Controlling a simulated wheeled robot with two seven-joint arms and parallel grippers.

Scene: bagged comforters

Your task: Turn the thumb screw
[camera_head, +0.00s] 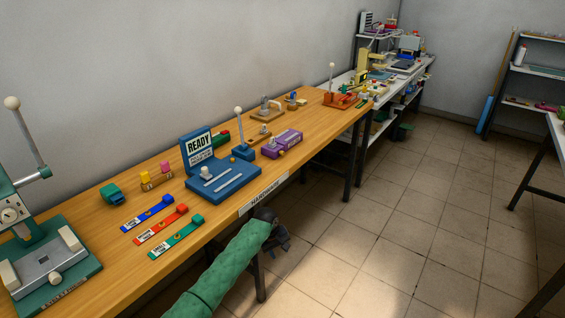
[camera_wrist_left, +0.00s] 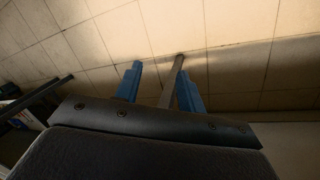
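My left arm, in a green sleeve, reaches in from the bottom of the head view. Its dark gripper (camera_head: 279,238) hangs in front of the bench edge, over the floor and apart from the bench-top objects. In the left wrist view the two blue fingers (camera_wrist_left: 160,90) stand apart with nothing held between them. I cannot tell which part is the thumb screw. Small knobs show on a purple box (camera_head: 283,144) and on a blue fixture (camera_head: 222,180) with a READY sign. A green press (camera_head: 50,268) stands at the left. My right gripper is out of view.
The wooden bench (camera_head: 110,256) runs along the wall. Blue, red and green straps (camera_head: 176,238) lie near its front edge. An orange fixture (camera_head: 342,100) stands farther back. Shelves (camera_head: 540,70) stand at the right. The tiled floor (camera_head: 400,215) in front is clear.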

